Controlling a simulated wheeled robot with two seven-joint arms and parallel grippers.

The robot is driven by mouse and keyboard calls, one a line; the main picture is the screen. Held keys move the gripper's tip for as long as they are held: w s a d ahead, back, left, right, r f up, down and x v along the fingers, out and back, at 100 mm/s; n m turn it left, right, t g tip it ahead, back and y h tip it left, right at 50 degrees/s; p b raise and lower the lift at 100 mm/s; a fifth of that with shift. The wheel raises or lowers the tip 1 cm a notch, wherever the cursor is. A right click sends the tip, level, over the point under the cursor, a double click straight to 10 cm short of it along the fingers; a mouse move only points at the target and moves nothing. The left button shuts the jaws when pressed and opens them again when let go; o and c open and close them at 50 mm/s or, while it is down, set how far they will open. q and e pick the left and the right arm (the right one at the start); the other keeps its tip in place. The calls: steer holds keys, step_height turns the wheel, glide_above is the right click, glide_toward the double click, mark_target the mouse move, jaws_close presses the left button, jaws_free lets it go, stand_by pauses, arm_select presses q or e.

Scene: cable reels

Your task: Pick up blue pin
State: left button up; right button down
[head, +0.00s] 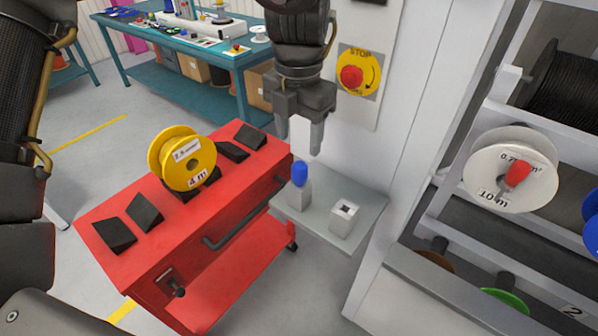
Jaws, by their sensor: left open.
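The blue pin (299,173) stands upright in a small light-grey block (299,198) on a grey shelf (362,187). Only its rounded blue upper part shows. A second light block (344,218) with an empty square hole in its top is to the right of it. My left gripper (299,138) points down with its fingers apart and nothing between them. In the picture its fingertips are just above the pin, with a gap between. My right gripper is not in view.
A red cart (130,260) with black wedges and a yellow reel (182,158) is left of the shelf. A white panel with a red stop button (351,77) is behind. A rack with a white reel (509,168) stands at the right.

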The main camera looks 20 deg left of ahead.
mark_target(300, 165)
arm_select(q)
steer(key=f, duration=0.3)
steer(key=shift+w+d, duration=0.1)
steer(key=shift+w, duration=0.15)
steer(key=shift+f, duration=0.4)
steer(key=shift+s+f, duration=0.1)
steer(key=shift+f, duration=0.25)
step_height(300, 165, down, 4)
steer(key=shift+r+p, duration=0.15)
steer(key=shift+p, duration=0.55)
steer(key=shift+f, duration=0.5)
steer(key=c, duration=1.1)
step_height(300, 165, up, 9)
steer(key=shift+f+b, duration=0.15)
steer(key=shift+b, duration=0.35)
steer(key=shift+r, duration=0.7)
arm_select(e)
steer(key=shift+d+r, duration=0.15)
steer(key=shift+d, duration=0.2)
